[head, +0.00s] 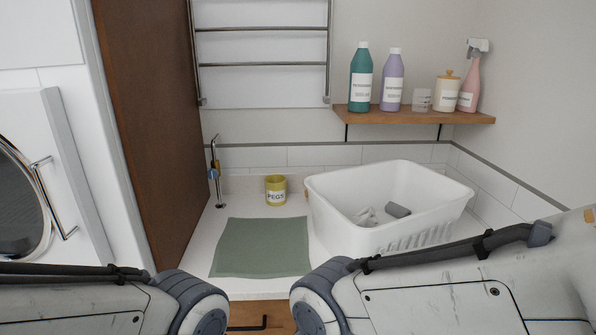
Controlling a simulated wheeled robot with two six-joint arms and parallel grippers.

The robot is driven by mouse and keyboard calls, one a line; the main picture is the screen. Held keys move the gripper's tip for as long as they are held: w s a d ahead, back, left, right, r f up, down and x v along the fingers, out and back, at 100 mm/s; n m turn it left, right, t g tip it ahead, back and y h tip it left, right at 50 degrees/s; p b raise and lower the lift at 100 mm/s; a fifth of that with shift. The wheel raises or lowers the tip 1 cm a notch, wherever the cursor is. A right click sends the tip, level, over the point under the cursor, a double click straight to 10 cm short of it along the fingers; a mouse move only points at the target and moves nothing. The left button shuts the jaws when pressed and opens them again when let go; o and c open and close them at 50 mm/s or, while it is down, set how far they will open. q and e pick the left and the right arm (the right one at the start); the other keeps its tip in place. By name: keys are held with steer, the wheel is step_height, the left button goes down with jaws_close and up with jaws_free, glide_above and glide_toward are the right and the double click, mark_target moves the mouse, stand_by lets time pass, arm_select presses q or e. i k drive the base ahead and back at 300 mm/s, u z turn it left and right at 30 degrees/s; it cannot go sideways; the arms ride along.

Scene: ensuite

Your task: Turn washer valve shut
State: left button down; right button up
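A slim chrome tap or valve (217,187) stands upright at the back left of the white counter, close to the brown wooden panel. It has a small blue part (213,174) partway up that looks like its handle. The handle's exact angle is too small to tell. A white washer-like machine (60,150) with a round dark door is at the left. My two arms come in along the bottom edge, below and in front of the counter. Both grippers are out of view.
On the counter (205,245) are a green mat (260,248), a yellow pegs pot (276,190) and a white laundry basket (345,225) holding cloths. A wooden shelf (430,117) with several bottles is above. A brown panel (155,130) stands left of the counter.

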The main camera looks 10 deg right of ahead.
mark_target(212, 174)
steer(key=z, duration=0.35)
steer(key=i, duration=0.9)
steer(key=u, duration=0.8)
